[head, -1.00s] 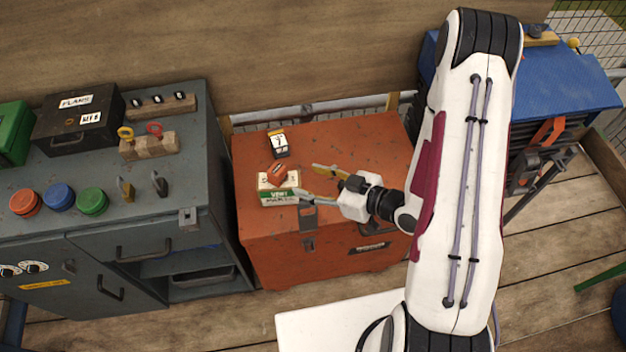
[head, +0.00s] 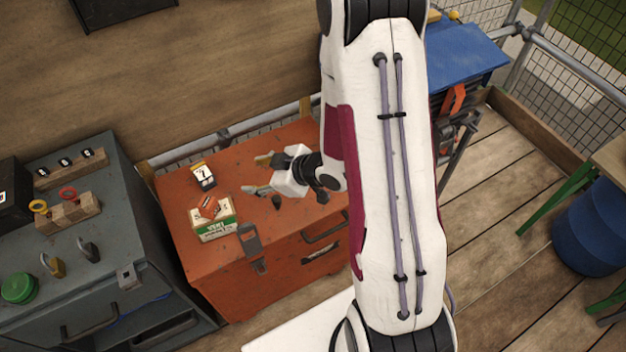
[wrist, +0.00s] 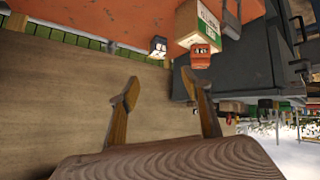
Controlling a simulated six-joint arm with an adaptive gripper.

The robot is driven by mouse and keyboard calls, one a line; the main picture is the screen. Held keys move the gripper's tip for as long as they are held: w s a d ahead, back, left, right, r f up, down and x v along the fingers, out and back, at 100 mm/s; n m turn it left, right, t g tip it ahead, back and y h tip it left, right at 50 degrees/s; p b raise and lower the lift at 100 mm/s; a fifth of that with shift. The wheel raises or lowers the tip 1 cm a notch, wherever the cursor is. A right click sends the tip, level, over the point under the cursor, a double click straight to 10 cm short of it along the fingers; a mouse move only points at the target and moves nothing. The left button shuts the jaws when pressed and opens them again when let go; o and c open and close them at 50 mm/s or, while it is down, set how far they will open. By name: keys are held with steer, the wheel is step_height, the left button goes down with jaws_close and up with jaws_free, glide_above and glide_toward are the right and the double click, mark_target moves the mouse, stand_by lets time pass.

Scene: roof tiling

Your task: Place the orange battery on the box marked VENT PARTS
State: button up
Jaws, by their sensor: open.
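The orange battery (head: 208,207) rests on top of the small white-and-green box (head: 213,232), which stands on the orange chest. In the wrist view the battery (wrist: 201,57) shows at the box's (wrist: 188,24) edge, upper right of centre. The VENT PARTS lettering is only partly readable now. My gripper (head: 259,174) is open and empty, right of the box and apart from it and the battery. In the wrist view my gripper's two fingers (wrist: 160,86) stand wide apart with nothing between them.
A black-and-white block marked 7 (head: 204,176) stands behind the box on the orange chest (head: 290,235). A grey cabinet (head: 90,270) with padlocks and a green disc stands at left. A blue chest (head: 465,55) is at the back right. A wooden wall rises behind.

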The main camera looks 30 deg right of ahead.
steer(key=s+d+r+m+g+h, duration=0.1)
steer(key=s+d+r+m+h, duration=0.25)
steer(key=r, duration=0.55)
steer(key=s+d+r+m+h, duration=0.2)
steer(key=d+r+h, duration=0.15)
steer(key=r, duration=0.55)
steer(key=s+a+r+m+g+y, duration=0.1)
steer(key=s+a+r+m, duration=0.1)
steer(key=s, duration=0.7)
steer(key=s+a+r+m+g, duration=0.1)
steer(key=s+a+r, duration=0.2)
steer(key=s+r, duration=0.3)
steer(key=s, duration=0.4)
steer(key=shift+a+r+m+y, duration=0.15)
steer(key=shift+a+m+y, duration=0.2)
steer(key=shift+a+y, duration=0.05)
